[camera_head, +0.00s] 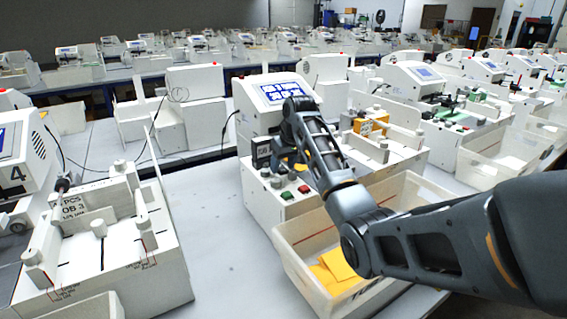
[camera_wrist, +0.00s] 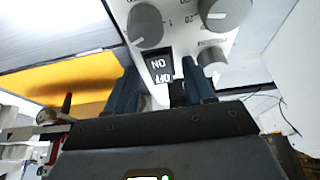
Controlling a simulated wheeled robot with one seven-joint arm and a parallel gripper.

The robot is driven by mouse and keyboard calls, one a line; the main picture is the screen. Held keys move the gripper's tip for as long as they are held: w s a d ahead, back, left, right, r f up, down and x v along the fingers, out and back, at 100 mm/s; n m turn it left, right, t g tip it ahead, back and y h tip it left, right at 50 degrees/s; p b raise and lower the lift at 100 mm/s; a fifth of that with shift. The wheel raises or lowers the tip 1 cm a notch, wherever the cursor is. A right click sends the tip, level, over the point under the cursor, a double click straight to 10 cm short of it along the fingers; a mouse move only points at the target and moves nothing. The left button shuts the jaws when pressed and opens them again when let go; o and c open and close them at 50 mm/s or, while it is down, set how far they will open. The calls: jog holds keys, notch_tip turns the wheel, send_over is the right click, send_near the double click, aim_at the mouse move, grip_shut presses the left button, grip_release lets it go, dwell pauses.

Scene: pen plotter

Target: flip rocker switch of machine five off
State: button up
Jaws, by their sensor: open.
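The machine under my arm (camera_head: 265,100) stands mid-view in the head view with a lit blue screen (camera_head: 286,92); I cannot read its number. The wrist view shows a black rocker switch (camera_wrist: 159,66) with white ON and OFF lettering, the OFF end nearer my gripper. I cannot tell which end is pressed in. My gripper (camera_wrist: 160,84) is open and empty, its two dark fingers to either side of the switch's near end. I cannot tell whether a finger touches it.
Grey knobs (camera_wrist: 146,25) surround the switch closely. A clear bin with yellow pieces (camera_head: 337,268) stands in front of the machine. Red and green buttons (camera_head: 287,195) sit on its base. Machine four (camera_head: 22,160) stands at left, with bare tabletop (camera_head: 210,215) between.

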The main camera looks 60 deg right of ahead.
jog(key=shift+c, duration=0.4)
grip_shut()
jog(key=shift+w+d+r+g+y, duration=0.15)
jog(key=shift+w+g+y, duration=0.1)
jog(key=shift+g+y, duration=0.2)
jog(key=shift+w+d+g+y, duration=0.15)
jog(key=shift+g+y, duration=0.4)
jog(key=shift+g, duration=0.6)
jog(key=shift+o, duration=0.4)
grip_release()
